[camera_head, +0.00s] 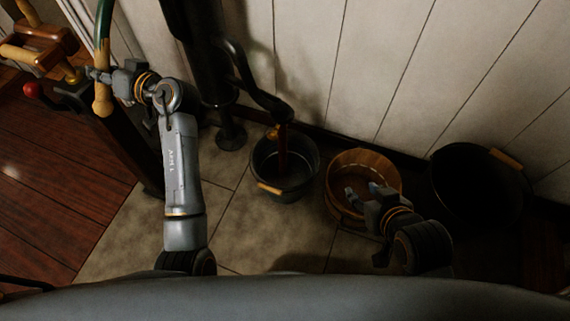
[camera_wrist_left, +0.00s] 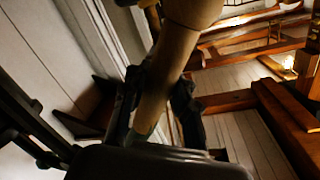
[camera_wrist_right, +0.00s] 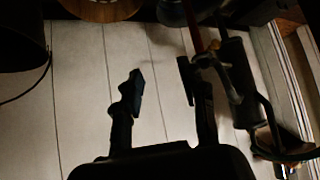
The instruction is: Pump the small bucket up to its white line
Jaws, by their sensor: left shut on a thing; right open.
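The small grey bucket (camera_head: 297,187) with a wooden grip stands upright on the floor tiles below the pump spout (camera_head: 268,101). A dark reddish column (camera_head: 283,146) runs from the spout into it. I cannot make out the white line or the level inside. My left gripper (camera_head: 101,78) is shut on the wooden grip of the pump handle (camera_head: 102,101), whose green lever curves upward; the grip also shows in the left wrist view (camera_wrist_left: 176,62). My right gripper (camera_head: 362,191) is open and empty above the wooden tub, also seen open in the right wrist view (camera_wrist_right: 160,80).
The wooden tub (camera_head: 344,162) stands right of the small bucket, and a large black bucket (camera_head: 475,185) farther right. The black pump column (camera_head: 200,50) stands against the plank wall (camera_head: 390,60). A wooden rack with a red knob (camera_head: 32,90) is at left. Tiles in front are clear.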

